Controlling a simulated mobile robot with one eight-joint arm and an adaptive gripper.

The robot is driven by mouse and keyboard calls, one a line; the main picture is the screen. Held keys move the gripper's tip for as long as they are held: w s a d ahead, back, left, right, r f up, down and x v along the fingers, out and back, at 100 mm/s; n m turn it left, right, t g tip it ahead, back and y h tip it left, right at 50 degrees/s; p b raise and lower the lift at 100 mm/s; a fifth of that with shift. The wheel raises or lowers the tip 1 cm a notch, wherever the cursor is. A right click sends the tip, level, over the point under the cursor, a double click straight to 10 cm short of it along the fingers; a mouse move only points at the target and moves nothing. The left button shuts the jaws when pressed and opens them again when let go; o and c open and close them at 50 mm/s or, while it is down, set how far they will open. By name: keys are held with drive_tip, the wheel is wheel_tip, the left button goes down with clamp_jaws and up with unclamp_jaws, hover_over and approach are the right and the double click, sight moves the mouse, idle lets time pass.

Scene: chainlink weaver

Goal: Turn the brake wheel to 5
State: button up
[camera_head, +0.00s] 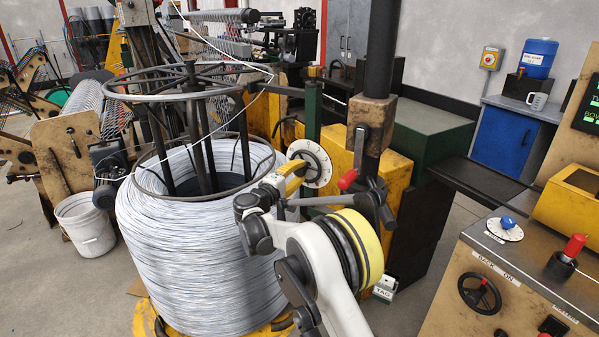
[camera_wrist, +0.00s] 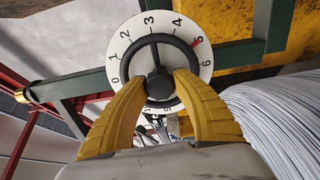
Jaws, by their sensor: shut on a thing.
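The brake wheel (camera_wrist: 125,62) is a black ring with a central hub, in front of a white round dial (camera_wrist: 112,48) numbered from 0 upward. A red pointer (camera_wrist: 196,42) at the wheel's upper right rim lies at the 5. The two yellow fingers of my gripper (camera_wrist: 161,84) are shut on the lower part of the wheel, around its hub, and hide part of the ring. In the head view, my gripper (camera_head: 296,172) reaches the dial (camera_head: 318,160) beside the wire coil; the wheel is mostly hidden there.
The large grey wire coil (camera_head: 190,250) stands close to the left of my arm, with a thin wire running off its top. A green post (camera_head: 313,110) and yellow housing (camera_head: 338,150) are behind the dial. A control desk (camera_head: 520,270) stands at right.

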drive_tip(key=o, duration=1.2)
drive_tip(key=v, duration=1.2)
drive_tip(key=shift+a+r, duration=0.1)
